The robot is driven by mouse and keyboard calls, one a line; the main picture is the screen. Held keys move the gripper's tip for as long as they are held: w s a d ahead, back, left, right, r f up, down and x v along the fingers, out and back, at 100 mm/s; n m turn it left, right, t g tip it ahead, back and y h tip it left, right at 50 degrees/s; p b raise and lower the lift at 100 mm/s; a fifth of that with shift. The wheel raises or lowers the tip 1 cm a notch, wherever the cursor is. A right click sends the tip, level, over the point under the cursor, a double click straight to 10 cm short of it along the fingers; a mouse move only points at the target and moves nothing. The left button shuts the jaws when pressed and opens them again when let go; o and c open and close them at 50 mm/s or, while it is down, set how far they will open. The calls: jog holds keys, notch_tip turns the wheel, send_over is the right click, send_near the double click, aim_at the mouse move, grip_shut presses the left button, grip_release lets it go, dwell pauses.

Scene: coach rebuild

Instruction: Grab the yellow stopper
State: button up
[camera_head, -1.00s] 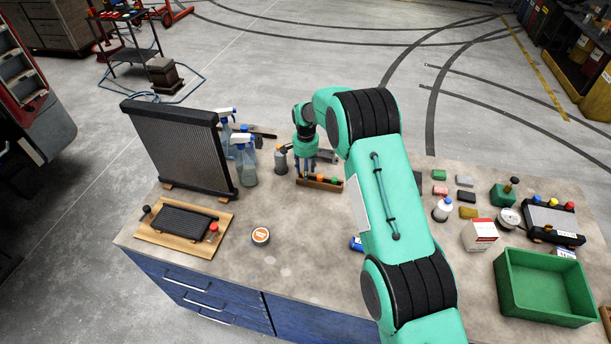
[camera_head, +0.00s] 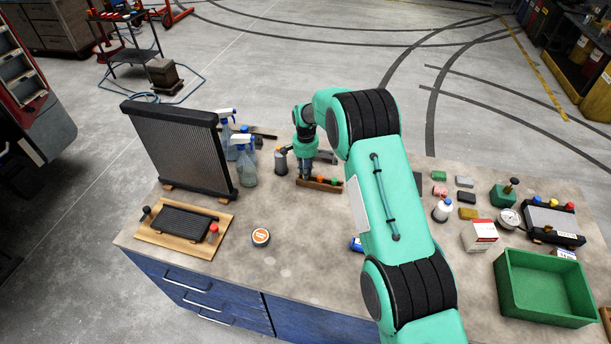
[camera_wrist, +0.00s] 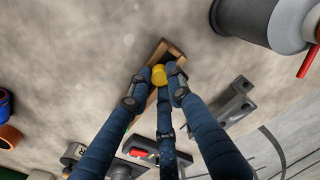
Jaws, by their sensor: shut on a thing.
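The yellow stopper (camera_wrist: 159,75) shows in the wrist view between the tips of my gripper (camera_wrist: 157,80). The blue fingers are shut on it. It is at the wooden rack (camera_wrist: 171,50); I cannot tell whether it is still seated there. In the head view my gripper (camera_head: 305,174) points down at the left end of the rack (camera_head: 327,187), and the stopper there is hidden. An orange stopper (camera_head: 320,179) and a green stopper (camera_head: 334,181) stand further right in the rack.
Spray bottles (camera_head: 246,165) and a large radiator (camera_head: 180,148) stand to the left. A grey bracket (camera_wrist: 236,102) lies near the rack. A green bin (camera_head: 545,287) is at the right. The front middle of the bench is mostly clear.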

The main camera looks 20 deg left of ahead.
jog(key=shift+r, duration=0.15)
jog(key=shift+r, duration=0.4)
notch_tip(320, 180, up, 3)
jog(key=shift+f+b, duration=0.15)
jog(key=shift+b, duration=0.15)
jog(key=s+d+r+b, duration=0.1)
jog(key=s+d, duration=0.6)
jog(key=s, duration=0.7)
jog(key=shift+d, duration=0.2)
jog(key=shift+s+r, duration=0.1)
